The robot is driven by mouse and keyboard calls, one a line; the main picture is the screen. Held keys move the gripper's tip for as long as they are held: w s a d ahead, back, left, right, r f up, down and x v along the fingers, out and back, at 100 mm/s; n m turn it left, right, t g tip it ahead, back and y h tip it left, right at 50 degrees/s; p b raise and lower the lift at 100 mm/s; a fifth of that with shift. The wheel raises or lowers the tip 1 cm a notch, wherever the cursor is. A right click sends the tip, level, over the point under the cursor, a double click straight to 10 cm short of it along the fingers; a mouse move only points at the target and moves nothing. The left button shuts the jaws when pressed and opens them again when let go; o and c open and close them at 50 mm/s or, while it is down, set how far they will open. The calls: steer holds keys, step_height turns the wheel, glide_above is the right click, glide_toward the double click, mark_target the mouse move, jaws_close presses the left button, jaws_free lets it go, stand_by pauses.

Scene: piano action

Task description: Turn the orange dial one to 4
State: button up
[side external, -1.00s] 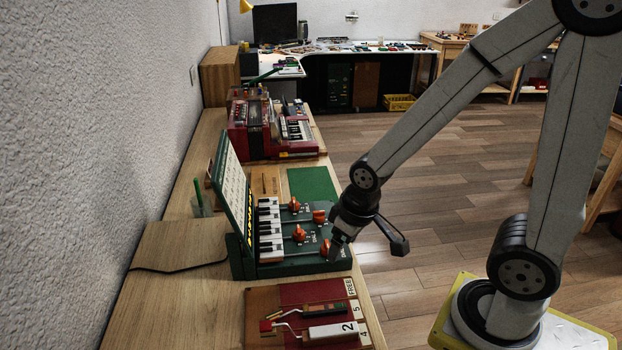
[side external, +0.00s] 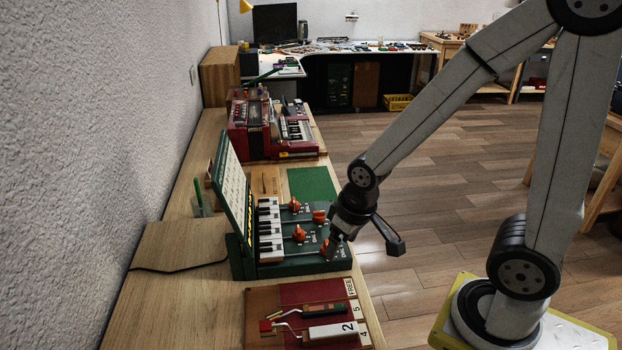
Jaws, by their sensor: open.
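Several orange dials sit on the green piano-action box, which has a short row of white and black keys (side external: 269,230). One orange dial (side external: 294,206) is at the back left, one (side external: 319,216) at the back right and one (side external: 299,233) at the front left. The nearest orange dial (side external: 325,247) is at the front right, partly hidden by my gripper (side external: 333,246). My gripper is open and points down, at or just beside this dial. I cannot tell whether the fingers touch it. The dial numbers are too small to read.
A red board (side external: 290,297) with levers and number tags lies nearer on the wooden bench (side external: 180,310). A red accordion-like instrument (side external: 262,128) stands farther back. A green panel (side external: 231,195) stands upright behind the keys. Open floor lies to the right.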

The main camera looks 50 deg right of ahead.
steer(key=w+d+f+m+g, duration=0.1)
steer(key=w+d+m, duration=0.2)
steer(key=m, duration=0.5)
steer(key=w+d+f+m, duration=0.2)
steer(key=w+m, duration=0.1)
steer(key=m, duration=0.6)
steer(key=w+d+f+m+g, duration=0.1)
steer(key=w+d+m, duration=0.2)
steer(key=m, duration=0.6)
steer(key=shift+d+f+g, duration=0.25)
steer(key=shift+d+g, duration=0.05)
steer(key=shift+f, duration=0.15)
steer(key=shift+w+f, duration=0.1)
steer(key=shift+f, duration=3.65)
jaws_close()
